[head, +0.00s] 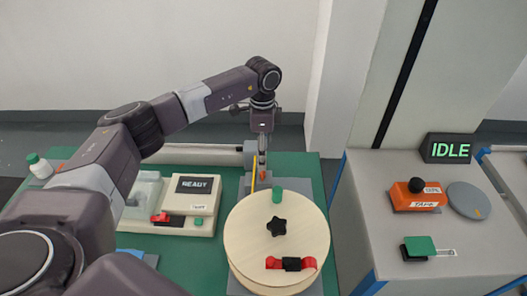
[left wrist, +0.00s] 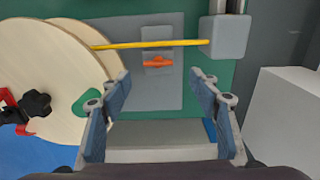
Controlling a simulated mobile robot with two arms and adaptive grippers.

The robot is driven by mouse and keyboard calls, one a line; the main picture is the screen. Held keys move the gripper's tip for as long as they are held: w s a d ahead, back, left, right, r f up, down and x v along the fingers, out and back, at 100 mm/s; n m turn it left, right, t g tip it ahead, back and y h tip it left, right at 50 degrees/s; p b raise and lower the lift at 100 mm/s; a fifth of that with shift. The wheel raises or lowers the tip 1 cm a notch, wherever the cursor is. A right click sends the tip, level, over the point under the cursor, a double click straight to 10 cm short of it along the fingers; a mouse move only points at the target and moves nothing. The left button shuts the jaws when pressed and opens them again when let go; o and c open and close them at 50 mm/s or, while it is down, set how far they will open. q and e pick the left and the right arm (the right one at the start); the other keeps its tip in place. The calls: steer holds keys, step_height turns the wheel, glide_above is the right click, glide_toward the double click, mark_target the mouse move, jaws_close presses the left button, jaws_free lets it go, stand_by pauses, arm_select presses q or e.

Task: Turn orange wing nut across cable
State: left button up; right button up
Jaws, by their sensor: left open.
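The orange wing nut (left wrist: 158,62) sits on a small grey block on the grey plate (left wrist: 172,92). In the left wrist view its wings run left to right, roughly along the yellow cable (left wrist: 150,44) and just below it, apart from it. The cable runs from the wooden reel (left wrist: 65,70) to a grey block (left wrist: 230,37). My left gripper (left wrist: 159,77) is open and empty, its fingers spread to either side of the nut. In the head view the gripper (head: 262,140) hangs over the far end of the plate, above the nut (head: 263,175). My right gripper is not in view.
The reel (head: 245,220) has a black star knob (head: 277,227) and a red and black clamp (head: 292,264). Left stands a device reading READY (head: 195,185). On the right table are an IDLE display (head: 450,148) and an orange tape dispenser (head: 418,192).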

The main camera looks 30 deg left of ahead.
mark_target(263, 173)
arm_select(q)
steer(key=shift+w+a, duration=0.1)
steer(key=shift+w, duration=0.05)
steer(key=shift+f, duration=0.25)
steer(key=f, duration=0.1)
steer(key=f+p, duration=0.1)
steer(key=s+f, duration=0.1)
steer(key=shift+d+f+p, duration=0.2)
steer(key=shift+d+p, duration=0.1)
steer(key=f, duration=0.3)
steer(key=shift+w+a+f, duration=0.15)
steer(key=shift+w, duration=0.05)
steer(key=shift+c, duration=0.7)
steer(key=c, duration=1)
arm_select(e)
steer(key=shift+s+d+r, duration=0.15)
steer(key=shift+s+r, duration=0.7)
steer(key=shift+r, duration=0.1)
